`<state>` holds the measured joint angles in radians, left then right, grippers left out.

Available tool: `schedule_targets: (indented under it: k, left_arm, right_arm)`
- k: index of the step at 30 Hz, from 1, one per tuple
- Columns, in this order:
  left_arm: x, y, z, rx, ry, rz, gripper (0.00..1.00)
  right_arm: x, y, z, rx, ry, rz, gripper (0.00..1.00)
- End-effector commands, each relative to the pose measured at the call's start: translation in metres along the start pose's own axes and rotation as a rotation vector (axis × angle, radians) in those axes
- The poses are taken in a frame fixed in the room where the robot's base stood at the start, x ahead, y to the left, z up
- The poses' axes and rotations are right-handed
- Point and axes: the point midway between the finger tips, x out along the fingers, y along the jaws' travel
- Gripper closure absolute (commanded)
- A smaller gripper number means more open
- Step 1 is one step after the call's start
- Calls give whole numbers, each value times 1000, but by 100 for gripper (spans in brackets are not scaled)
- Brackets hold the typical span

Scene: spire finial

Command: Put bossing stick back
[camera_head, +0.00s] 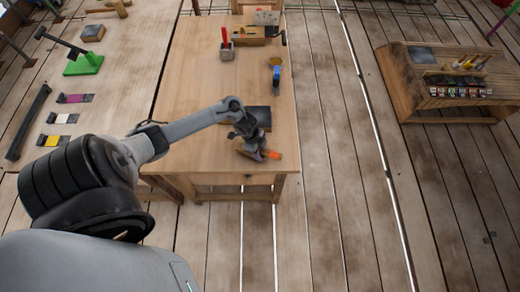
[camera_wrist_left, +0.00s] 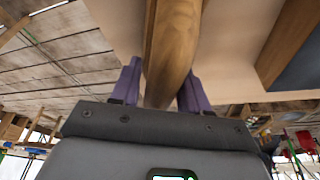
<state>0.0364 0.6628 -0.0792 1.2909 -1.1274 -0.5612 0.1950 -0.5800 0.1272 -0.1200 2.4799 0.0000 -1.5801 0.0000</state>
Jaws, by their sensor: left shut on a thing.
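My left gripper (camera_head: 258,154) is low over the near end of the wooden workbench (camera_head: 190,120), in front of a dark square slab (camera_head: 259,116). In the left wrist view its two purple fingers (camera_wrist_left: 162,78) are shut on a brown, rounded wooden bar, which I take to be the bossing stick (camera_wrist_left: 172,40). The stick extends up the picture from between the fingers, and its far end is out of view. In the head view the stick is mostly hidden by the gripper. I cannot tell whether it touches the bench. My right gripper is not in view.
An orange-handled tool (camera_head: 272,154) lies close beside the gripper. A blue tool (camera_head: 276,78), a red-handled item in a block (camera_head: 226,45) and a wooden vise-like device (camera_head: 250,36) stand farther back. The bench's left and middle are clear. A separate rack (camera_head: 455,85) stands right.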

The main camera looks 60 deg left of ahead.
Motion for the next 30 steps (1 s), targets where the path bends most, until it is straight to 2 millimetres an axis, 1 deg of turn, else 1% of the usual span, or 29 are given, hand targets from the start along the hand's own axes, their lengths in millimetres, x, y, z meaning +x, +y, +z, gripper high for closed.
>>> schedule_targets:
  k: [8,12,13,17,18,26,30]
  left_arm:
    - [1,-1,0,1,1,-2,97]
    - [4,-1,1,1,1,-2,97]
    - [3,0,1,1,1,-1,50]
    - [3,0,1,1,1,-1,31]
    - [3,0,1,0,1,-1,29]
    - [2,0,0,0,1,-1,29]
    - [-5,0,0,1,0,-2,29]
  right_arm:
    - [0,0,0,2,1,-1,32]
    - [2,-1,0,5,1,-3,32]
    - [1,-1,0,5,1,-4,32]
    - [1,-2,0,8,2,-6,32]
    - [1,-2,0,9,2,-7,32]
    - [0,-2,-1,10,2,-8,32]
    - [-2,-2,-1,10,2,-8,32]
